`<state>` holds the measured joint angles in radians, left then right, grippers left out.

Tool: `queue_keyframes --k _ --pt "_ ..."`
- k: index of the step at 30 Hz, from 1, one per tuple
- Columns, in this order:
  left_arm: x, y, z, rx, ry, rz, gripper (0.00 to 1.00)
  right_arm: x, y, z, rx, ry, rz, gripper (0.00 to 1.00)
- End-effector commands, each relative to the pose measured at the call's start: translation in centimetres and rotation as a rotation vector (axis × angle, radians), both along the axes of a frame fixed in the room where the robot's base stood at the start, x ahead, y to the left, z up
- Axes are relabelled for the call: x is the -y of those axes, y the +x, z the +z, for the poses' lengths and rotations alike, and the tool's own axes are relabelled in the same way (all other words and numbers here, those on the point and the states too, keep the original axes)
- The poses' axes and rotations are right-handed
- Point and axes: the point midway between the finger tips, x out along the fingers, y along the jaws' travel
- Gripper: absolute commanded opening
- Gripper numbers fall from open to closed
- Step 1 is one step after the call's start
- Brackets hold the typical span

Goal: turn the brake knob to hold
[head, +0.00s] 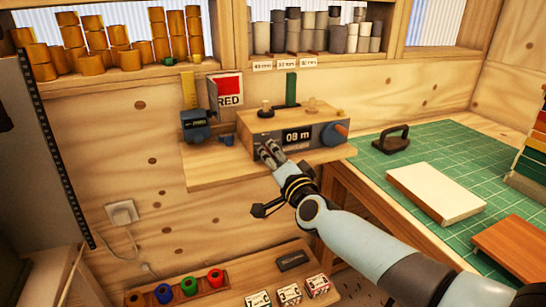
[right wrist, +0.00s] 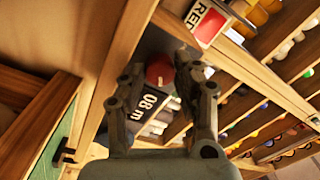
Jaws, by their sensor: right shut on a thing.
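The wooden-topped machine (head: 250,122) stands on a small shelf, with a grey front and a display (head: 298,135) reading "08 m". The display also shows in the right wrist view (right wrist: 150,103). My right gripper (head: 269,150) is at the front's left part, left of the display. In the right wrist view a round red knob (right wrist: 160,68) sits between the fingertips of my right gripper (right wrist: 161,78), which is shut on it. In the head view the fingers hide this knob, and any hold marking is not readable. My left gripper is not in view.
A blue dial with an orange handle (head: 339,132) is on the front's right side. A blue device (head: 196,126) stands to the left. A green cutting mat (head: 430,155) with a dark-handled tool (head: 391,141) lies right. Colored rolls (head: 190,284) sit in a rack below.

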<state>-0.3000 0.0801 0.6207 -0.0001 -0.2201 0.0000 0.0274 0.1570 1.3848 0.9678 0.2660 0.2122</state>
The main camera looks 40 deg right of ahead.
Motion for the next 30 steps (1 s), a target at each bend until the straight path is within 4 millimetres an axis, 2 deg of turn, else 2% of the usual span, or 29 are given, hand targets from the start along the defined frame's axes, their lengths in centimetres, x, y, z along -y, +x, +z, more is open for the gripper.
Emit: queue_keyframes --k 9,10,15,24,30 --pt "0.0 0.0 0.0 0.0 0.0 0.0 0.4 0.0 0.0 -0.1 -0.001 0.002 0.0 0.0" --pt "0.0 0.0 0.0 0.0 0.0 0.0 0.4 0.0 0.0 -0.1 -0.001 0.002 0.0 0.35" --pt "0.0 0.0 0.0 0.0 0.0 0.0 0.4 0.0 0.0 -0.1 -0.002 0.001 0.0 0.54" --pt "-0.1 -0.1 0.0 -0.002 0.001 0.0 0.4 -0.1 -0.3 -0.3 -0.005 0.002 0.0 0.54" --pt "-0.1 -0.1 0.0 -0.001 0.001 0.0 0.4 -0.6 -2.6 -0.4 -0.005 0.002 0.001 0.54"
